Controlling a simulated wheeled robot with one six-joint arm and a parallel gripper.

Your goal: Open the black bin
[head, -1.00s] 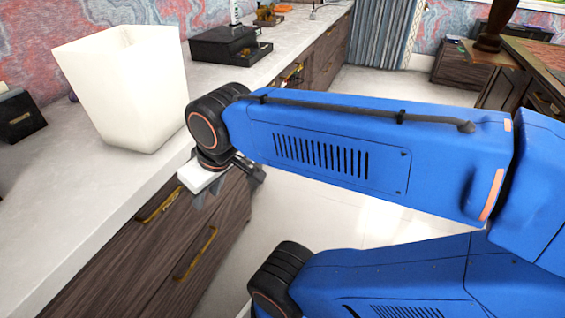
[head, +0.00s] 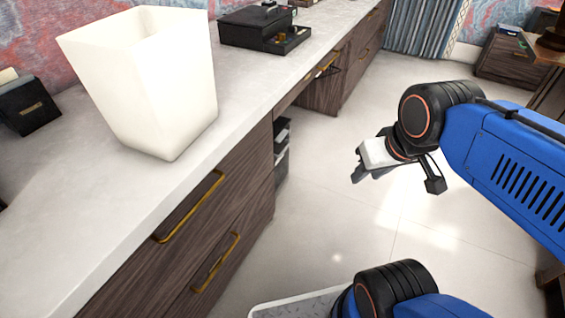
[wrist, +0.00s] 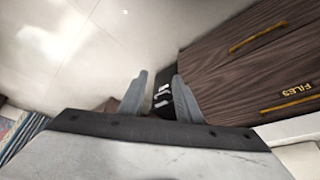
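My gripper (head: 364,172) hangs over the pale floor, to the right of the desk drawers and clear of them in the head view. In the wrist view its two grey fingers (wrist: 160,76) are apart, with nothing held. A black object with white marks (wrist: 163,86) shows beyond the gap between them, partly hidden by the fingers. It looks like the dark item (head: 282,140) beside the drawers under the desk. I cannot tell whether this is the black bin. No lid is clear in either view.
A white tapered container (head: 150,85) stands on the pale desk top (head: 120,200). A black box with a tray (head: 262,30) sits farther back, and a small black box (head: 28,108) at left. Drawers with brass handles (head: 190,205) face the open floor.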

